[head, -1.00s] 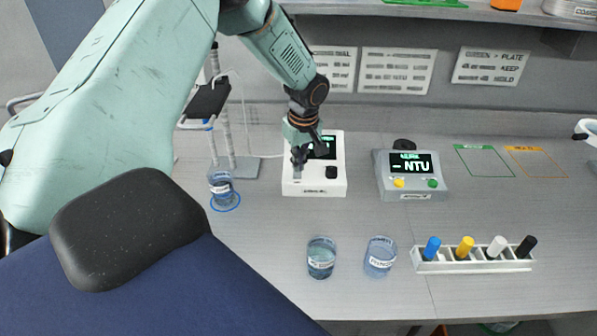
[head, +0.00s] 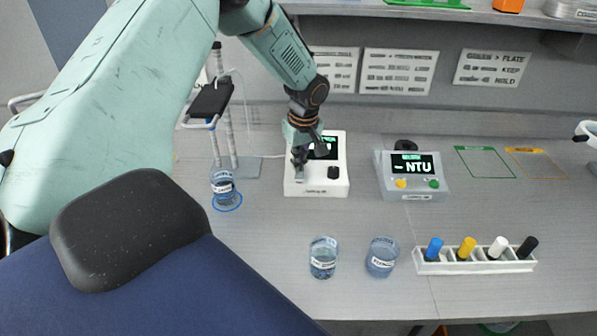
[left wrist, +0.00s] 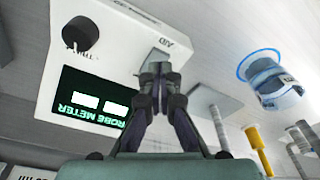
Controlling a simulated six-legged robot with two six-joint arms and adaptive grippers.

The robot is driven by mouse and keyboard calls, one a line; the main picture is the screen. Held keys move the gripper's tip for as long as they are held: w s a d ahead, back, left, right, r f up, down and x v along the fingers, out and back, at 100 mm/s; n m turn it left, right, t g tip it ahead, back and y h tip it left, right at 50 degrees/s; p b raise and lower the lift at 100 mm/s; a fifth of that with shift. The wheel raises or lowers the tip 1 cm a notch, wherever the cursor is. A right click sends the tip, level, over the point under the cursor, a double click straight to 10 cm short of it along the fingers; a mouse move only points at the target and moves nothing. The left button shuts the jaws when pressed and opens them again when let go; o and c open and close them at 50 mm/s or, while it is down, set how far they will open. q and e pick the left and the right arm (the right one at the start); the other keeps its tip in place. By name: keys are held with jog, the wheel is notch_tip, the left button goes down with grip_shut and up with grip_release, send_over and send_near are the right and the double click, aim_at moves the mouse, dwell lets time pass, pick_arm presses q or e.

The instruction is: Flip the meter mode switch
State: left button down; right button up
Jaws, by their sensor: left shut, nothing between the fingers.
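The white meter (head: 317,188) stands on the bench in the head view, with a dark screen and a black knob (head: 334,172). In the left wrist view the meter's white face (left wrist: 125,50) shows upside down, with green screen text and the black knob (left wrist: 80,35). A small grey switch (left wrist: 153,62) sits on that face beside printed lettering. My left gripper (head: 299,163) is over the left part of the meter. In the left wrist view its shut, empty fingertips (left wrist: 160,77) are at the switch and partly cover it. I cannot tell whether they touch it. My right gripper is not in view.
A grey NTU meter (head: 411,180) stands to the right. Two labelled beakers (head: 323,258) (head: 382,257) and a rack (head: 475,268) of coloured-capped vials stand in front. A beaker (head: 223,187) on a blue ring and a stand (head: 240,167) are left of the white meter.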

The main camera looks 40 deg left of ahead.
aim_at(299, 175)
pick_arm(q)
jog(key=shift+w+d+f, duration=0.1)
jog(key=shift+w+f, duration=0.1)
jog(key=shift+f, duration=0.1)
jog(key=shift+s+f, duration=0.15)
jog(key=shift+f, duration=0.2)
jog(key=shift+f+b, duration=0.3)
jog(key=shift+b, duration=0.1)
dwell(0.4)
jog(key=shift+r, duration=0.1)
jog(key=shift+r+p, duration=0.15)
jog(key=shift+p, duration=0.15)
notch_tip(299, 175, up, 7)
jog(key=p, duration=0.7)
jog(key=shift+f, duration=0.2)
jog(key=shift+f, duration=0.1)
